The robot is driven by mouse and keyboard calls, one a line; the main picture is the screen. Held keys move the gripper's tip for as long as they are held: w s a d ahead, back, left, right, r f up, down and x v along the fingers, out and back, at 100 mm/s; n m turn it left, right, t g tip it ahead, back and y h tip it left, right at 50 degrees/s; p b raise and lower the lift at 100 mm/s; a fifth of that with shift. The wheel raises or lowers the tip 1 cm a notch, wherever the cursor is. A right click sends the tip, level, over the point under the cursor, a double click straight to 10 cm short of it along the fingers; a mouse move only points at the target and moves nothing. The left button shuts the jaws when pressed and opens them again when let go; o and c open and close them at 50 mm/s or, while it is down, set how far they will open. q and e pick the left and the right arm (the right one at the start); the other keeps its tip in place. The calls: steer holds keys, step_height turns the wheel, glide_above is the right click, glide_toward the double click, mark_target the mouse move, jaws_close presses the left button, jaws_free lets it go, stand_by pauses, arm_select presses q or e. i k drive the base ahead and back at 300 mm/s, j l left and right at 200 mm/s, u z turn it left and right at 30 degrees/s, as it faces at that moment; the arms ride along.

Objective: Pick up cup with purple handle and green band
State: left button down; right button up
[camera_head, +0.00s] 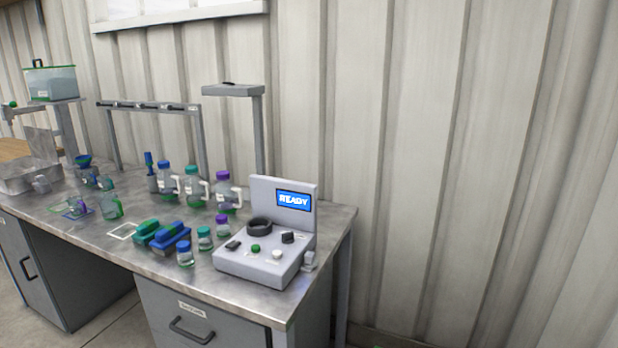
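I cannot clearly make out a cup with a purple handle and green band. On the metal bench at the left, a small clear vessel (75,208) with purple and green parts stands at the outlined squares; its details are too small to tell. A clear greenish vessel (111,206) stands just right of it. A purple-capped jug (224,192) with a white handle stands farther right, beside a green-capped jug (193,186) and a blue-capped jug (166,180). Neither of my grippers is in view.
A grey console (265,262) reading READY sits at the bench's right end. Small capped jars (185,254) and blue and green blocks (170,238) lie left of it. A metal tray (28,176) is at the far left. The bench's front left strip is clear.

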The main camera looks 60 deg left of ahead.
mark_target(76, 203)
steer(key=j+u, duration=0.25)
steer(key=j, duration=0.15)
steer(key=k+j+u, duration=0.1)
steer(key=j+u, duration=0.15)
steer(key=j, duration=0.15)
steer(key=u, duration=2.75)
steer(key=i+j+z, duration=0.1)
steer(key=z, duration=0.3)
steer(key=i+j+z, duration=0.15)
steer(key=z, duration=0.25)
steer(key=i+j+z, duration=0.1)
steer(key=j, duration=0.25)
steer(key=i+j+z, duration=0.15)
steer(key=j, duration=0.25)
steer(key=i+j+z, duration=0.1)
steer(key=i+j, duration=0.15)
steer(key=j, duration=0.15)
steer(key=i+j+z, duration=0.15)
steer(key=j, duration=0.3)
steer(key=i+j+z, duration=0.1)
steer(key=j, duration=0.3)
